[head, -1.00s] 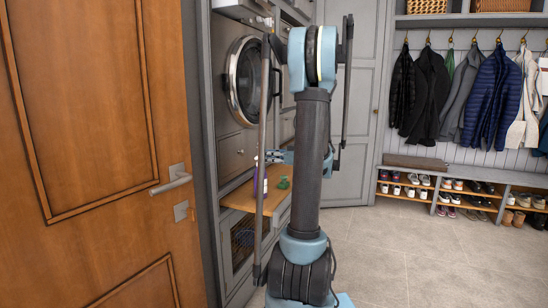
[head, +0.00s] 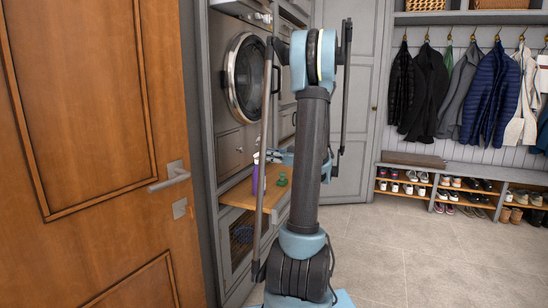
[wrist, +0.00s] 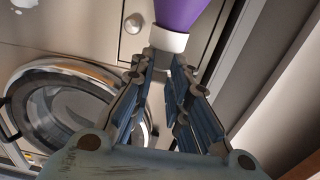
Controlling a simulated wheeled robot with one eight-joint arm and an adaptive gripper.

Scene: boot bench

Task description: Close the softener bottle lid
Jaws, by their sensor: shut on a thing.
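The softener bottle (head: 255,179) is purple with a white top and stands on the wooden pull-out shelf, partly hidden behind my arm in the head view. In the wrist view its purple body (wrist: 186,12) is at the top edge, with the white lid (wrist: 168,39) toward me. My gripper (wrist: 165,66) has its blue-grey fingers on both sides of the white lid and is shut on it. I cannot tell whether the lid is fully seated. In the head view my gripper (head: 272,155) shows small beside the bottle's top.
A small green object (head: 282,179) stands right of the bottle on the wooden shelf (head: 240,197). A round-doored washing machine (head: 247,78) is above. A wooden door (head: 95,150) fills the left. The tiled floor (head: 390,240) at right is clear.

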